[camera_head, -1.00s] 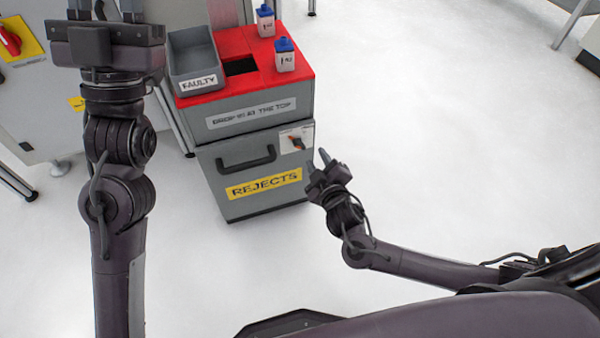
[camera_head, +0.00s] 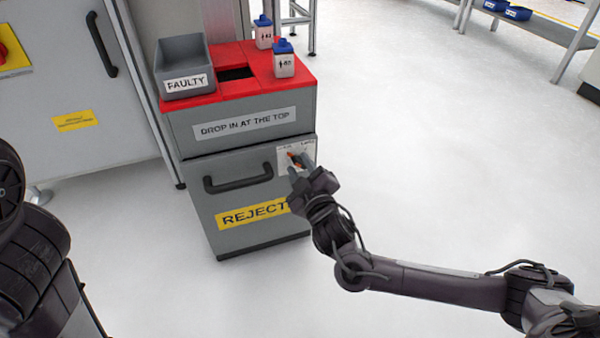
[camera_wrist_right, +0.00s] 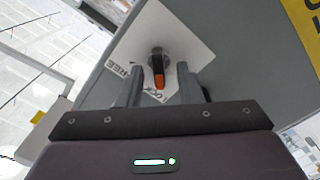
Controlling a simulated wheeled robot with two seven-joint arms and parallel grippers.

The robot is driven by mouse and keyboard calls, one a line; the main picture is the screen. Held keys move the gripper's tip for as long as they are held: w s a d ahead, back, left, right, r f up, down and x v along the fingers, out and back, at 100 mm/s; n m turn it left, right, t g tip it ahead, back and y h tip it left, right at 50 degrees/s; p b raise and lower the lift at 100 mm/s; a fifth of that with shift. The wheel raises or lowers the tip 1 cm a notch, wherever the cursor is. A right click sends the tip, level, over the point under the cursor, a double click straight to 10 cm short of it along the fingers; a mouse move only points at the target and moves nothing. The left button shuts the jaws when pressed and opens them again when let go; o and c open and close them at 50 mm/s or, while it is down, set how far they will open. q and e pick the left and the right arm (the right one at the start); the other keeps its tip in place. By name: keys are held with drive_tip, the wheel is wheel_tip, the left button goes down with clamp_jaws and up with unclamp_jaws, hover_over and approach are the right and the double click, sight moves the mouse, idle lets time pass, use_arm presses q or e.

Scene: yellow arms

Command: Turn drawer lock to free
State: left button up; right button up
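The drawer lock is a small black knob with an orange pointer on a white label plate. It sits at the upper right of the grey drawer front (camera_head: 235,190). In the right wrist view the lock knob (camera_wrist_right: 158,68) lies between and just beyond the fingertips, its orange end towards the LOCK print; FREE is printed at the plate's left. My right gripper (camera_head: 301,168) is open in front of the lock, and its fingers (camera_wrist_right: 160,82) straddle the knob with gaps either side. In the head view the fingers partly hide the knob. My left gripper is out of view; only my left arm shows.
The reject cabinet's red top (camera_head: 285,62) holds a grey FAULTY bin (camera_head: 183,62) and two white bottles with blue caps (camera_head: 284,60). A black drawer handle (camera_head: 238,178) juts out left of the lock. The floor to the right is clear.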

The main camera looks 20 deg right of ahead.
drive_tip(key=shift+w, duration=0.25)
clamp_jaws()
